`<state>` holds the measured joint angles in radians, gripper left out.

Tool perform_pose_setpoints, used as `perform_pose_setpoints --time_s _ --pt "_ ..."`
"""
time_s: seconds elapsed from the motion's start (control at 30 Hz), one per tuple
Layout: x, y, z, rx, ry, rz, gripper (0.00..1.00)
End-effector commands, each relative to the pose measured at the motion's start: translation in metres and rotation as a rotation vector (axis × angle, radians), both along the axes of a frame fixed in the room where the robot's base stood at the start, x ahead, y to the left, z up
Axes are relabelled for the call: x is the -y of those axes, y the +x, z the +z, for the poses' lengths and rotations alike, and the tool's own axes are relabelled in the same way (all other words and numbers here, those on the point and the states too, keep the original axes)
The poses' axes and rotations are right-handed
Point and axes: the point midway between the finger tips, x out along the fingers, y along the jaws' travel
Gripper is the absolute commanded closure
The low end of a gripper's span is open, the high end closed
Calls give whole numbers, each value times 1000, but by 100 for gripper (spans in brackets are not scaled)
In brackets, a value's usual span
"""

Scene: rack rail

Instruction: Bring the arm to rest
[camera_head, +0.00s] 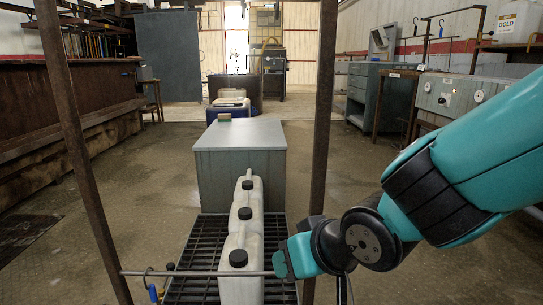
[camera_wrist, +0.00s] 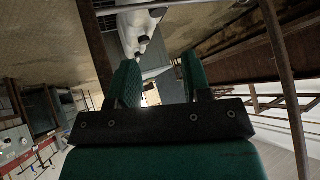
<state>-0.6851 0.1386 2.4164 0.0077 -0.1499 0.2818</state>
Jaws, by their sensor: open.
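My arm (camera_head: 440,190) reaches in from the right in the head view, teal with black joints. My gripper (camera_head: 284,262) is at the thin horizontal rail (camera_head: 200,273), near its right part. The head view does not show whether it touches the rail. In the wrist view the two green fingers of my gripper (camera_wrist: 160,78) stand apart with nothing between them. The white jugs (camera_head: 240,262) with black caps stand in a row just left of my gripper. They also show beyond the fingers in the wrist view (camera_wrist: 138,30).
Rusty posts stand at left (camera_head: 75,150) and right (camera_head: 321,120). Small hooked items (camera_head: 152,288) hang at the rail's left end. The jugs stand on a black grate (camera_head: 195,250), with a grey cabinet (camera_head: 240,165) behind. Open floor (camera_head: 130,190) lies to the left.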

Motion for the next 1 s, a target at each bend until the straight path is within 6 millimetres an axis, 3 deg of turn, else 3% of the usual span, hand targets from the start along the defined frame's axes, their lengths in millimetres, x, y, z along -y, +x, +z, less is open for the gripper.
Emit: perform_pose_setpoints --time_s 0.03,0.2,0.43,0.67,1.0 --pt "23 -13 48 -75 -18 1 55" --pt "71 -73 112 -297 -87 110 55" --pt "113 -149 185 -473 -166 299 55" --pt "110 -146 247 -473 -166 297 55" --pt "110 -145 375 -473 -166 295 55"
